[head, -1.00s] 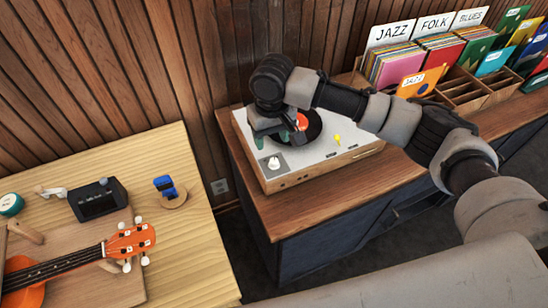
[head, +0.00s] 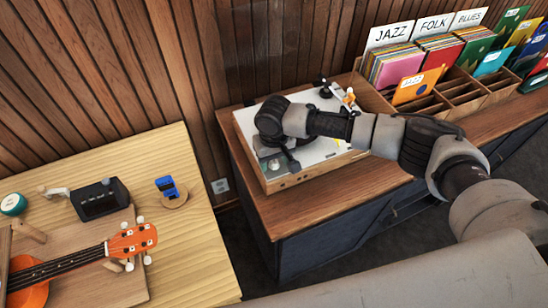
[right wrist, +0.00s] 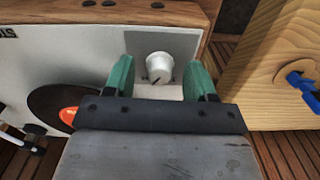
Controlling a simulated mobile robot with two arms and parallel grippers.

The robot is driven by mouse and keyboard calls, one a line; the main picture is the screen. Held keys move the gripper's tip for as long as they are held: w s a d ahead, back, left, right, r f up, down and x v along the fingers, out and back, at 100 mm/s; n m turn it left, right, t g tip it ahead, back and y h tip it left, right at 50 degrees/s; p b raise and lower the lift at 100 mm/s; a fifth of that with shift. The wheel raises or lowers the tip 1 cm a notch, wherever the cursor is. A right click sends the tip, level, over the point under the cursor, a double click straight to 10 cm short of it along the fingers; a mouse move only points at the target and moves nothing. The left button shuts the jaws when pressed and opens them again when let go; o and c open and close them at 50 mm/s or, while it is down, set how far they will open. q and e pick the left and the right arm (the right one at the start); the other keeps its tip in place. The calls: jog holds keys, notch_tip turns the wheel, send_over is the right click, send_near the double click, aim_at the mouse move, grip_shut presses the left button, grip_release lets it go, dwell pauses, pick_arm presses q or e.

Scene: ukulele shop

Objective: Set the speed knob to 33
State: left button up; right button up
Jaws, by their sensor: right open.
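The speed knob (right wrist: 158,68) is a small pale round knob with a dark pointer line, on a grey plate of the turntable (right wrist: 100,58). No 33 mark is readable beside it. In the right wrist view my right gripper (right wrist: 161,80) is open, with one green finger on each side of the knob and a gap on both sides. I cannot tell how far the fingers reach down around it. In the head view the right gripper (head: 278,160) is over the front left corner of the turntable (head: 292,181), and the knob (head: 273,165) is partly visible beneath it.
A black record with an orange label (right wrist: 62,108) lies on the turntable, hidden by my arm in the head view. The cabinet (head: 330,203) carries record bins (head: 462,92) at the right. A wooden workbench (head: 190,225) with an orange ukulele (head: 130,241) stands left, across a gap.

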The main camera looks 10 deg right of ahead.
jog(key=c, duration=0.9)
jog(key=shift+r+n+p, duration=0.15)
jog(key=shift+n+p, duration=0.8)
jog(key=shift+n, duration=0.15)
jog(key=n+p, duration=0.1)
jog(key=n, duration=0.2)
jog(key=shift+n+p, duration=0.3)
jog(key=shift+p, duration=0.05)
jog(key=n+p, duration=0.1)
jog(key=n, duration=0.2)
jog(key=shift+n, duration=0.3)
jog(key=shift+n+p, duration=0.35)
jog(key=shift+n, duration=1.85)
